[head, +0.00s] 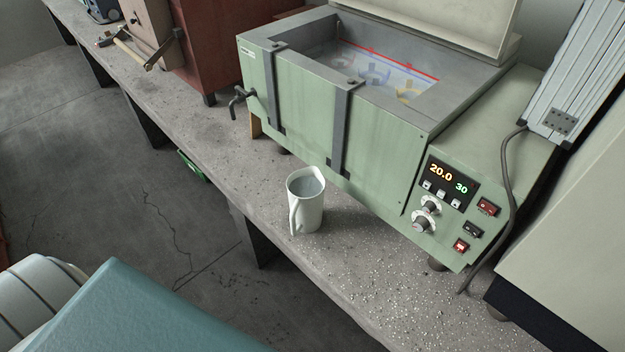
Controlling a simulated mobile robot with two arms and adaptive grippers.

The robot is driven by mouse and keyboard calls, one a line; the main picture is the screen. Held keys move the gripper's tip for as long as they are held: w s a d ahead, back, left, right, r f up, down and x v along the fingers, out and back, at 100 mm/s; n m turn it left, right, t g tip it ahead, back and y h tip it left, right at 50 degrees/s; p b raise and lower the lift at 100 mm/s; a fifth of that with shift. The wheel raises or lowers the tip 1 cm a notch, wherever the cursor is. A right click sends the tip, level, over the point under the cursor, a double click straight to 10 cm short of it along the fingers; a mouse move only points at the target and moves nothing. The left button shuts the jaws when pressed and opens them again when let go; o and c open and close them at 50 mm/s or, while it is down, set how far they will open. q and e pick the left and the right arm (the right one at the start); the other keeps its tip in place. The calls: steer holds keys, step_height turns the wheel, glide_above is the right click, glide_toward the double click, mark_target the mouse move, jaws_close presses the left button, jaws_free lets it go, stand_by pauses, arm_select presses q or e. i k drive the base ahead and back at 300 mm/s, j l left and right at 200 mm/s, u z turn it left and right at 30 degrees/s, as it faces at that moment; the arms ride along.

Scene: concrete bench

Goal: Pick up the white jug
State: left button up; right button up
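The white jug (311,212) stands upright on the concrete bench (356,266), near its front edge and in front of a green water bath. Its handle is on the near left side, facing the bench edge. The inside looks grey and may hold liquid; I cannot tell for certain. Neither of my grippers shows in the head view.
The green water bath (300,115) stands close behind the jug, with a control panel (450,188) at right and a drain tap (238,98) at left. A pale cabinet (575,240) stands at right. The bench beside the jug is clear.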

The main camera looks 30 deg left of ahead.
mark_target(306, 186)
steer(key=j+z, duration=0.1)
steer(key=z, duration=0.55)
steer(key=j+z, duration=0.25)
steer(key=k+j+z, duration=0.15)
steer(key=j+z, duration=0.15)
steer(key=j, duration=0.15)
steer(key=k+j+z, duration=0.25)
steer(key=j+z, duration=0.25)
steer(key=j, duration=0.15)
steer(key=k, duration=0.05)
